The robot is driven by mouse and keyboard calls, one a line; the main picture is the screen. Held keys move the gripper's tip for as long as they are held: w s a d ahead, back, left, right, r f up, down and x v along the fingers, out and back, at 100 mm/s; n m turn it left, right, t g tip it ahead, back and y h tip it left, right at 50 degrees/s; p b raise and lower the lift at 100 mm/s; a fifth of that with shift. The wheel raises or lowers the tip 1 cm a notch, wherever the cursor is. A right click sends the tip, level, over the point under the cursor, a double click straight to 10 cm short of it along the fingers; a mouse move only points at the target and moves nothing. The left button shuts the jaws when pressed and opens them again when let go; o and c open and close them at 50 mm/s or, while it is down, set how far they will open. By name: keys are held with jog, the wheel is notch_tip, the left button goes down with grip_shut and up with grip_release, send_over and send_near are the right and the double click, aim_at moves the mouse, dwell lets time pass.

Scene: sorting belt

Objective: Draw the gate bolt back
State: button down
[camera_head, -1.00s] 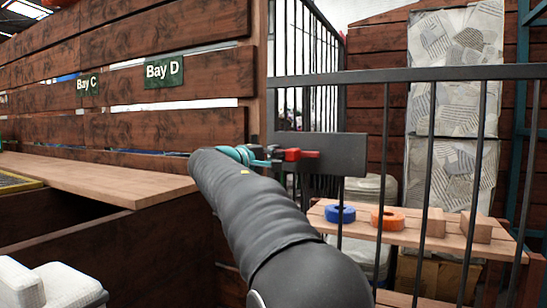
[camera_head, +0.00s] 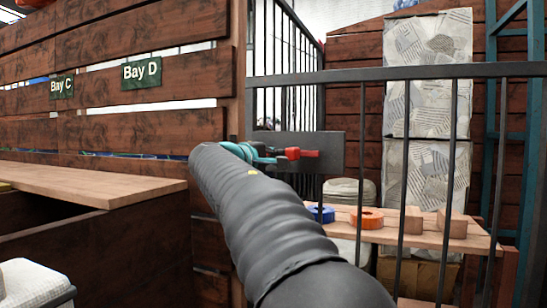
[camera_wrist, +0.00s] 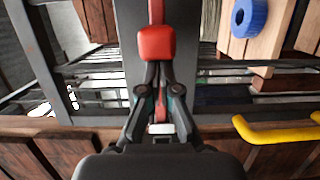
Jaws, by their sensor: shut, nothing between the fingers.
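The gate bolt's red handle (camera_head: 298,153) shows in front of the dark grey plate (camera_head: 334,150) on the black barred gate (camera_head: 400,74). In the wrist view the red knob (camera_wrist: 155,43) lies just beyond my fingertips, in line with them, with a red strip running away behind it. My gripper (camera_head: 268,158) is at the left of the handle in the head view, its teal parts close beside it. In the wrist view my gripper (camera_wrist: 158,68) has its fingertips together and holds nothing. I cannot tell whether the tips touch the knob. My arm hides part of the plate's surroundings.
Behind the gate, a wooden bench (camera_head: 440,234) carries a blue ring (camera_head: 322,214), an orange ring (camera_head: 367,218) and wooden blocks. A plank wall with Bay C and Bay D (camera_head: 142,73) signs stands left, above a wooden ledge (camera_head: 90,182). A yellow bar (camera_wrist: 275,133) shows in the wrist view.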

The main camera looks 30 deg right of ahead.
jog(key=a, duration=1.1)
jog(key=shift+s+a, duration=0.3)
jog(key=shift+s, duration=0.15)
